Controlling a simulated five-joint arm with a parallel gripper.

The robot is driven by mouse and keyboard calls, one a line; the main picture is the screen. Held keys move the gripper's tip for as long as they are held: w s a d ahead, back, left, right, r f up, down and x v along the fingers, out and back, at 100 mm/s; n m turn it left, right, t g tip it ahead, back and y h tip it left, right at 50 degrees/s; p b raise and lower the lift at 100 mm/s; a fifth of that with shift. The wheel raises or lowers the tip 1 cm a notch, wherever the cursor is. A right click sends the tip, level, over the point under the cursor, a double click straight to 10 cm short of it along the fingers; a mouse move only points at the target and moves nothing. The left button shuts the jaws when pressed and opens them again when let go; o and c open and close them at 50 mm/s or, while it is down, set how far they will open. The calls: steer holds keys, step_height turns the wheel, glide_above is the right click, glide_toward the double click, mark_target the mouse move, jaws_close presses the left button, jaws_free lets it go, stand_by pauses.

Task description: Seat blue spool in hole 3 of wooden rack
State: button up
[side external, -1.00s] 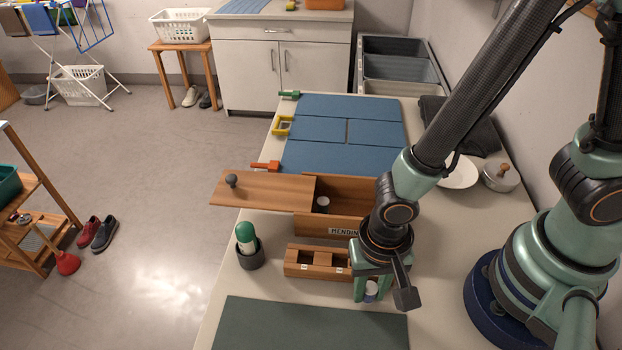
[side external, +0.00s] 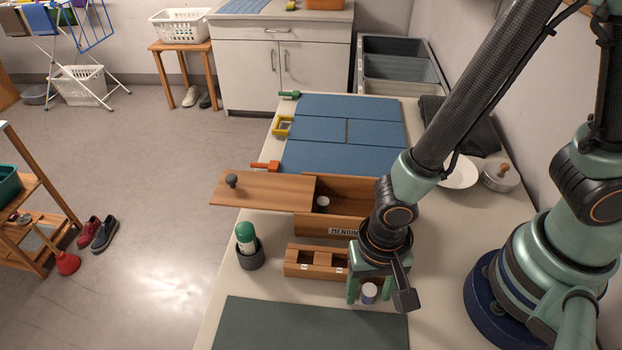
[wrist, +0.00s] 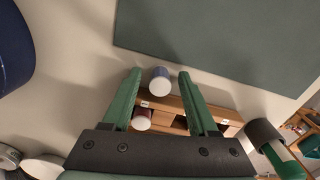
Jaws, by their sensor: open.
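The blue spool (side external: 369,293) has a white end and stands at the front of the wooden rack (side external: 300,268), on the side facing the green mat. It also shows in the wrist view (wrist: 160,80), between my fingers. My gripper (side external: 369,286) points down over it, jaws apart, with a finger on each side. In the wrist view, my gripper (wrist: 160,74) shows gaps beside the spool. The rack has square openings with small white labels; its right part is hidden behind my gripper. A red spool (wrist: 141,121) with a white end sits at the rack in the wrist view.
A wooden box (side external: 345,225) marked MENDING stands behind the rack, its lid (side external: 262,190) slid left and a white-topped item inside. A dark cup (side external: 250,258) with a green-capped bottle is left of the rack. The green mat (side external: 310,325) in front is bare.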

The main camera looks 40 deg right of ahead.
mark_target(369, 287)
step_height(369, 287, up, 12)
steer(key=w+d+r+n+t+y, duration=0.1)
steer(key=w+d+r+n+t, duration=0.1)
steer(key=w+d+r, duration=0.4)
steer(key=shift+w+d+n+t, duration=0.3)
steer(key=shift+w+d+n, duration=0.2)
steer(key=shift+w+d, duration=0.45)
steer(key=shift+o, duration=0.6)
steer(key=w+d+r+n+t, duration=0.1)
steer(key=d+r+n, duration=0.1)
steer(key=d, duration=0.3)
steer(key=w+d+r+n+t+h, duration=0.1)
steer(key=w+d+r+t, duration=0.1)
steer(key=d+r, duration=0.2)
steer(key=shift+w+d+r+n, duration=0.25)
steer(key=shift+d+n, duration=0.15)
steer(key=shift+d, duration=0.6)
steer(key=shift+a, duration=0.1)
